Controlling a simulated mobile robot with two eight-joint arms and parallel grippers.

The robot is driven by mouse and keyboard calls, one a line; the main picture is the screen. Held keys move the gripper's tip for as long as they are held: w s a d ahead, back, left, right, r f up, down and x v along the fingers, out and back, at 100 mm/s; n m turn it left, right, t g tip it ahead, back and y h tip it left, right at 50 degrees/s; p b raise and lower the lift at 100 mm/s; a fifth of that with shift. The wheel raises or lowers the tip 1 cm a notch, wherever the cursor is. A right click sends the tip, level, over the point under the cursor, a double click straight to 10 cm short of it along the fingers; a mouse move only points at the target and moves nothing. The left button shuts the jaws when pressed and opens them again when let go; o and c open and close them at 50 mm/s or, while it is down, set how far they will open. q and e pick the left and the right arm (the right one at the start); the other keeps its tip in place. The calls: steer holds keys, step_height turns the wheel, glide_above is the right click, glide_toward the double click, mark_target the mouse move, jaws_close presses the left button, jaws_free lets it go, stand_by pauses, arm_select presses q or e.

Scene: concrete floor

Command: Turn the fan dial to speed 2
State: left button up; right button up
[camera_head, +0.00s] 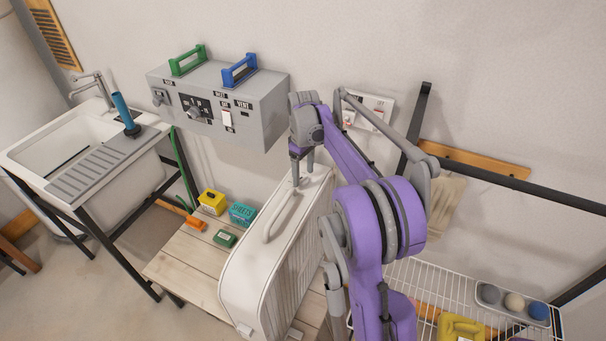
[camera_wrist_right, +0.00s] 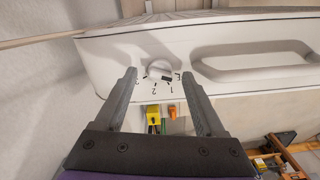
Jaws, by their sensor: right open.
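The white box fan (camera_head: 265,250) stands on the wooden table, with a carrying handle on top. In the right wrist view its round white dial (camera_wrist_right: 158,69) sits on the top panel, ringed by printed marks that include 1 and 2. A dark mark on the dial's lower right side seems to point between the 1 and the label to its right; the exact setting is unclear. My right gripper (camera_head: 302,168) is over the far end of the fan top. In the wrist view its open fingers lie on either side of the dial, with visible gaps. The left gripper is not in view.
Yellow (camera_head: 212,202), teal (camera_head: 241,214) and green boxes sit left of the fan on the wooden table (camera_head: 185,262). A grey control box (camera_head: 255,108) is on the wall behind. A sink stands left; a wire rack (camera_head: 405,272) stands right.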

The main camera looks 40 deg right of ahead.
steer(key=shift+f, duration=0.45)
steer(key=shift+c, duration=0.4)
jaws_close()
